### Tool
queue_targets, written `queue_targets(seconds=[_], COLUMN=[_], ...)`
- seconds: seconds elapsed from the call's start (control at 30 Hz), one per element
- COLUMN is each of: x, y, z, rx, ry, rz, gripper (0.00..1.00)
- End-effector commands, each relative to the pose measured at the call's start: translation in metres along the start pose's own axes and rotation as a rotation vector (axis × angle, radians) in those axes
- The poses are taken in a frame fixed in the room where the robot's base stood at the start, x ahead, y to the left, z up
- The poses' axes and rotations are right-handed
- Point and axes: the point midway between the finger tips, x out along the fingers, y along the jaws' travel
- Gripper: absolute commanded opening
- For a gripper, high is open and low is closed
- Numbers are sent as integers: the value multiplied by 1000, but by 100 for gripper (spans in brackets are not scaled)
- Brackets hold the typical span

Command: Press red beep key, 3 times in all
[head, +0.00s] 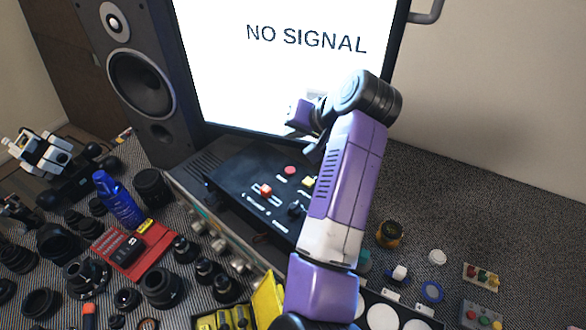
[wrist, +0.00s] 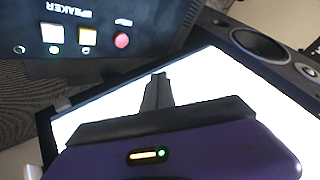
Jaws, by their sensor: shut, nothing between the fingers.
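A round red key (head: 290,170) sits near the back edge of the black control panel (head: 235,180). In the wrist view the red key (wrist: 122,40) shows at upper left, beside a yellow key and a white key; the panel text appears upside down. I cannot read a label for the red key itself. My gripper (wrist: 158,78) is shut and empty, its fingers together against the bright screen. The fingertips are apart from the red key in the wrist view. In the head view my arm covers the panel's right part, and the purple hand is in front of the screen's lower edge.
A lit monitor (head: 285,50) reading "NO SIGNAL" stands behind the panel, with a speaker (head: 140,85) to its left. A blue bottle (head: 118,200), a red tray (head: 152,240) and several lens parts crowd the left.

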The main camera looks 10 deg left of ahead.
Motion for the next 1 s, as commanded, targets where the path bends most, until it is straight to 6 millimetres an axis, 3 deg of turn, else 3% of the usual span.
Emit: queue_targets(seconds=[0.27, 0.73, 1.0], x=[8, 49, 61], y=[5, 35, 45], z=[6, 36, 45], rx=[-1, 0, -1], ry=[0, -1, -1], rz=[0, 0, 1], gripper=[0, 0, 0])
